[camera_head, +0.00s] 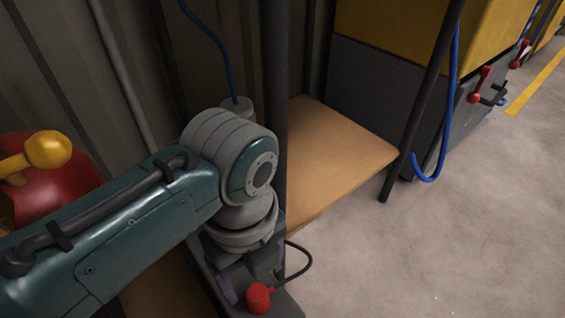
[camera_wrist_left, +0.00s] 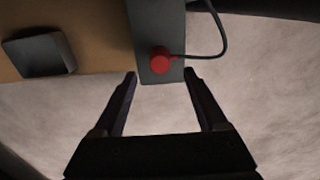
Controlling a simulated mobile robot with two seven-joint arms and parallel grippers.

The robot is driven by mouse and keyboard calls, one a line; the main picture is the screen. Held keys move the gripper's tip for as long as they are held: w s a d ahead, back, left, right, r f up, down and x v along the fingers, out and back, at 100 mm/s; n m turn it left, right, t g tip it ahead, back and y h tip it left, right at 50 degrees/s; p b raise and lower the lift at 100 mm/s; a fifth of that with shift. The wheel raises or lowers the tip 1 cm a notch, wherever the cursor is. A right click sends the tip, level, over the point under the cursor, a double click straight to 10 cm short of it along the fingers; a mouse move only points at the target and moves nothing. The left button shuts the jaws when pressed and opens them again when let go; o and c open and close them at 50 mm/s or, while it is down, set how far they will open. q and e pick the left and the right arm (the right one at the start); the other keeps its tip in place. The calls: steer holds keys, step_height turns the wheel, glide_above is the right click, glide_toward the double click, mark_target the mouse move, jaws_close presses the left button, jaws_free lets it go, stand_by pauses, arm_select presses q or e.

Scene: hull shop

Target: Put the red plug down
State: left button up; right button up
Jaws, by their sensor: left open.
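The red plug (camera_head: 258,298) is a small round red piece with a dark cable on it, low in the head view. In the left wrist view the red plug (camera_wrist_left: 160,61) rests against the end of a dark grey block (camera_wrist_left: 157,25). My left gripper (camera_wrist_left: 160,76) is open, its two fingers apart on either side just short of the plug, and nothing is between them. In the head view my left wrist hides most of that gripper. My right gripper is not in view.
A tan board (camera_head: 335,150) lies behind my left arm, with a dark post beside it. A yellow and grey machine (camera_head: 385,90) with a blue hose stands further back. A red and yellow object (camera_head: 60,165) is at the left. The concrete floor (camera_head: 450,230) at the right is clear.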

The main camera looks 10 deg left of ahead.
mark_target(256, 292)
arm_select(q)
steer(key=s+a+r+n+t+p, duration=0.1)
steer(key=s+a+r+n, duration=0.3)
steer(key=n, duration=0.7)
steer(key=s+a+r+n+t+p, duration=0.1)
steer(key=s+a+r+n+t, duration=0.1)
steer(key=s+a+r+n, duration=0.3)
steer(key=s+r+n, duration=0.3)
steer(key=r+n, duration=0.2)
steer(key=n, duration=0.2)
steer(key=shift+a+r+n+t+p, duration=0.2)
steer(key=shift+n+t+p, duration=0.1)
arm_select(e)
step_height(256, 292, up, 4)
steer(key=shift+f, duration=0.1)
arm_select(q)
steer(key=shift+s+r, duration=0.1)
steer(key=shift+r, duration=0.05)
